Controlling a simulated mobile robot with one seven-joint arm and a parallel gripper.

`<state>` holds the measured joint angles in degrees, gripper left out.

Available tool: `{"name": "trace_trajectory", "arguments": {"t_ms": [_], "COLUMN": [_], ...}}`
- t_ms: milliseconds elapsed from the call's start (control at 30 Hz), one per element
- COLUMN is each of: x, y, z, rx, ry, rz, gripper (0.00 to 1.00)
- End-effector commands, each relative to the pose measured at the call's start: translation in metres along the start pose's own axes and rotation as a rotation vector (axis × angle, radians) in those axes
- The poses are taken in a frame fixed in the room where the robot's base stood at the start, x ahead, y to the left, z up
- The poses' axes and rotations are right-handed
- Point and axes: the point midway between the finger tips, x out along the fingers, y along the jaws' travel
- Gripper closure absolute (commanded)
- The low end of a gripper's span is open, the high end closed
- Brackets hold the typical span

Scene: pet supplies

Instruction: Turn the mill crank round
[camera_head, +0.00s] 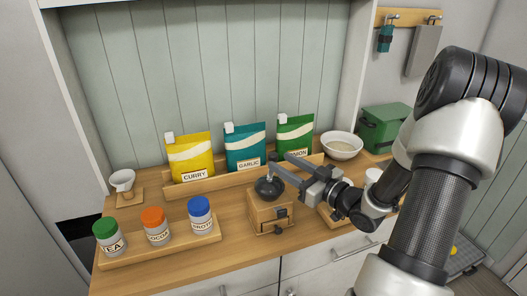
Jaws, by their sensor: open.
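The mill (268,212) is a small wooden box with a dark rounded top, standing on the wooden counter near its front edge. A dark knob (273,157), which looks like the end of the crank, shows just above the mill by my fingertips. My gripper (280,163) reaches in from the right, above the mill, with its two grey fingers apart. The knob is at or close to the fingertips; I cannot tell whether they touch it. The crank's arm is mostly hidden behind the fingers.
A rack with yellow, teal and green pouches (246,148) stands behind the mill. Jars with green, orange and blue lids (155,226) stand in a tray at left. A white bowl (341,145) and green box (384,127) are at back right.

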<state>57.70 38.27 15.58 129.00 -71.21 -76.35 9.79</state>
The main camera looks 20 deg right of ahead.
Motion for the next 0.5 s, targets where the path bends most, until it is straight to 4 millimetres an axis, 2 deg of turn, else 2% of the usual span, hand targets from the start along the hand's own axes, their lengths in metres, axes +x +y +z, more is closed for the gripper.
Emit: {"name": "trace_trajectory", "arguments": {"t_ms": [100, 300, 500], "x": [0.027, 0.065, 0.086], "y": [-0.001, -0.001, 0.000], "z": [-0.001, 0.000, 0.000], "rx": [0.000, 0.000, -0.002], "ry": [0.001, 0.001, 0.000], "rz": [-0.004, -0.002, 0.000], "gripper": [0.59, 0.59, 0.59]}}
